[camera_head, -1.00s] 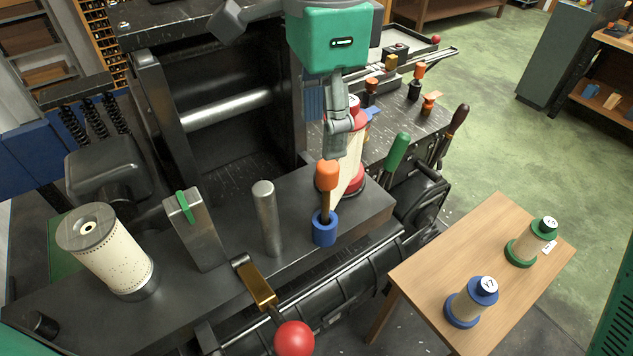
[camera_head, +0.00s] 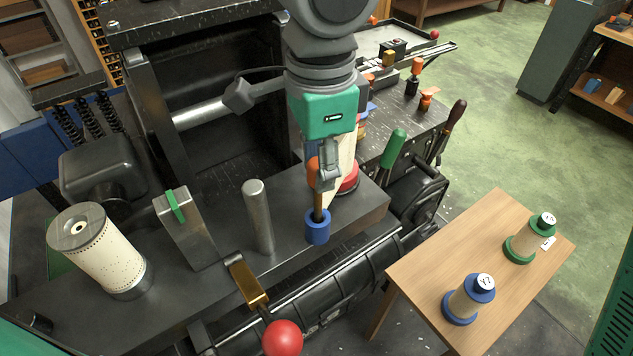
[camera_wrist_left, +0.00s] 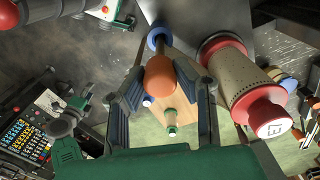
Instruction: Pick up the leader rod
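The leader rod has an orange handle (camera_head: 312,172) and a brown shaft. It stands upright in a blue ring holder (camera_head: 317,228) on the dark machine ledge. My left gripper (camera_head: 326,172) is down at the handle, which its finger partly covers in the head view. In the left wrist view the rounded orange handle end (camera_wrist_left: 160,76) lies between the two spread fingers of my left gripper (camera_wrist_left: 168,82), with a gap visible on the right side. The blue holder (camera_wrist_left: 158,38) shows beyond it.
A cream spool with a red base (camera_head: 346,178) stands close behind the rod. A metal post (camera_head: 257,215) and a brass lever with a red ball (camera_head: 282,338) are to the left and front. A wooden table (camera_head: 508,270) on the right holds two spools.

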